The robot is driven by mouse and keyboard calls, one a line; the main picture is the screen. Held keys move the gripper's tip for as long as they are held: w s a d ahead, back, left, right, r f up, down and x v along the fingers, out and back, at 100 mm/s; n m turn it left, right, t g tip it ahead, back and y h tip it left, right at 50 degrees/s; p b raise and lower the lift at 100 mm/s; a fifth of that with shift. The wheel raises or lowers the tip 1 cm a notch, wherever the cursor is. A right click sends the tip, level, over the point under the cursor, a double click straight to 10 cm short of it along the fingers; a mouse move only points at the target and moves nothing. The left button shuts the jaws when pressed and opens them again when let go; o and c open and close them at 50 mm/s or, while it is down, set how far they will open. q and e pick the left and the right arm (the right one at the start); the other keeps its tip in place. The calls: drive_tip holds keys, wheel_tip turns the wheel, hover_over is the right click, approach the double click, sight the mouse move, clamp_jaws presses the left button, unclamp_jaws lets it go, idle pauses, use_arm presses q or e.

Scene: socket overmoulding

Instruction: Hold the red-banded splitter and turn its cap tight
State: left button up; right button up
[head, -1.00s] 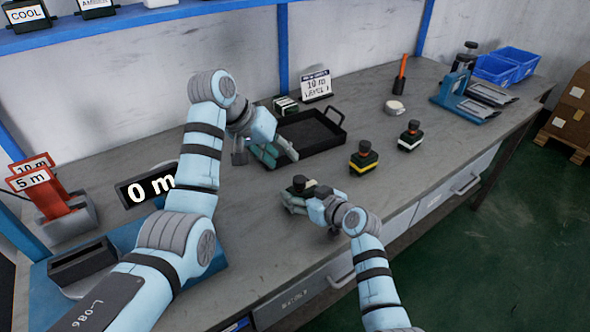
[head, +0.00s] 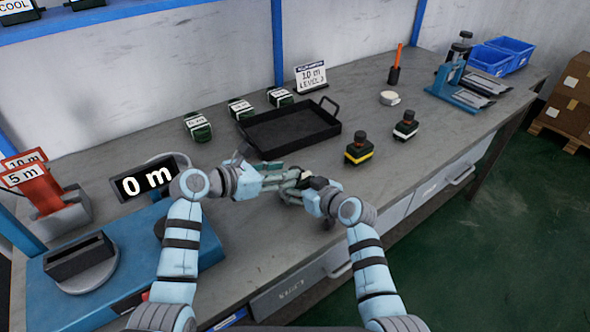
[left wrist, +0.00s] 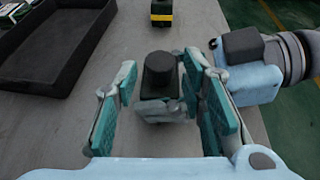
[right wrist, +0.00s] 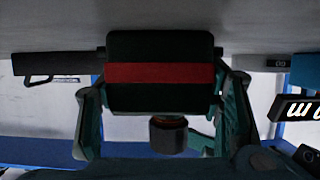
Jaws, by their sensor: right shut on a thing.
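The red-banded splitter (right wrist: 160,92) shows in the right wrist view as a dark block with a red band. Its dark round cap (right wrist: 167,135) points down in that picture; the cap also shows upright in the left wrist view (left wrist: 159,68). My right gripper (right wrist: 158,95) is shut on the splitter body, one finger on each side. My left gripper (left wrist: 160,100) is open, its fingers spread left and right of the cap and apart from it. In the head view both grippers meet in front of the tray, and the fingers hide most of the splitter.
The yellow-banded splitter (head: 359,150) and white-banded splitter (head: 405,126) stand to the right. A black tray (head: 265,146) lies behind the grippers, with several green-and-white labelled pieces beyond it. A display (head: 146,180) reads 0 m. The bench front right is clear.

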use_arm(q)
drive_tip(key=x, duration=0.5)
drive_tip(key=shift+s, duration=0.1)
clamp_jaws()
drive_tip(key=shift+m+g+h, duration=1)
drive_tip(key=shift+m+g, duration=0.6)
unclamp_jaws()
drive_tip(key=shift+a, duration=0.15)
drive_tip(key=v, duration=1.2)
drive_tip(key=shift+o, duration=0.3)
drive_tip(key=shift+r, duration=0.15)
